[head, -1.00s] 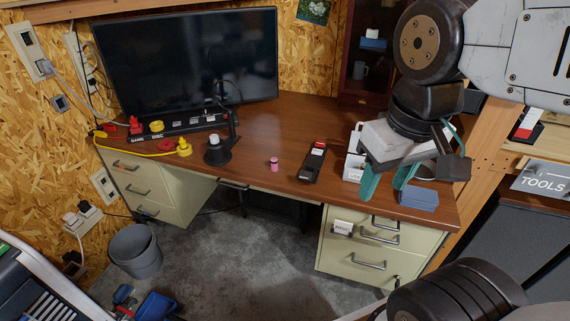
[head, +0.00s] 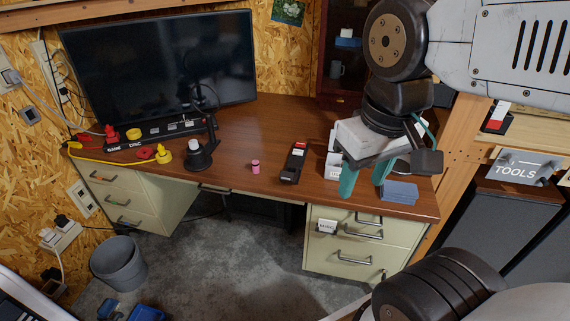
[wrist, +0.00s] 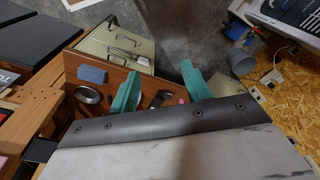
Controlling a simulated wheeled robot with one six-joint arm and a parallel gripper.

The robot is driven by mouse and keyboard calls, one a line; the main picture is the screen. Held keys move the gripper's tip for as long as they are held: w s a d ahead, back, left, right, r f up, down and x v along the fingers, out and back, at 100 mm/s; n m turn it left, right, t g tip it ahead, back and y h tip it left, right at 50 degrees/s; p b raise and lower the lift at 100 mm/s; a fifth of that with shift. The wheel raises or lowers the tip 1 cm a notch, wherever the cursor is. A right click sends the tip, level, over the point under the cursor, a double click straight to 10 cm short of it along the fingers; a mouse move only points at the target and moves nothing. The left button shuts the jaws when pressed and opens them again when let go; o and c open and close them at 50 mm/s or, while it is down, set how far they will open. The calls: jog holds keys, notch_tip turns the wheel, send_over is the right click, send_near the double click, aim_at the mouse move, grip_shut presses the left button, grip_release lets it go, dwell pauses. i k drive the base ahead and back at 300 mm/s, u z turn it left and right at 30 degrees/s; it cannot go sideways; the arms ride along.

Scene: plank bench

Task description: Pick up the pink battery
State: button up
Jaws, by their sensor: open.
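The pink battery (head: 255,166) is a small pink cylinder standing upright near the front edge of the brown desk, in the middle of the head view. My gripper (head: 365,182) is above the right part of the desk, to the right of the battery and apart from it. Its two teal fingers are spread with nothing between them that I can see held. In the wrist view my gripper (wrist: 158,90) also shows its fingers wide apart over the desk. A small pinkish patch shows beside one finger there, too small to identify.
A black and red device (head: 294,162) lies between the battery and my gripper. A blue block (head: 400,192) sits by the right front corner. A black stand (head: 199,155) and yellow piece (head: 164,156) are left of the battery. A monitor (head: 160,75) stands behind. The desktop (head: 245,130) behind the battery is clear.

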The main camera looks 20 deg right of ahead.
aim_at(255, 166)
jog(key=u, duration=0.55)
jog(key=k, duration=0.65)
jog(key=u, duration=0.5)
jog(key=i, duration=0.65)
jog(key=z, duration=0.8)
jog(key=i, duration=0.75)
jog(key=z, duration=1.05)
jog(key=i, duration=0.2)
jog(key=z, duration=0.2)
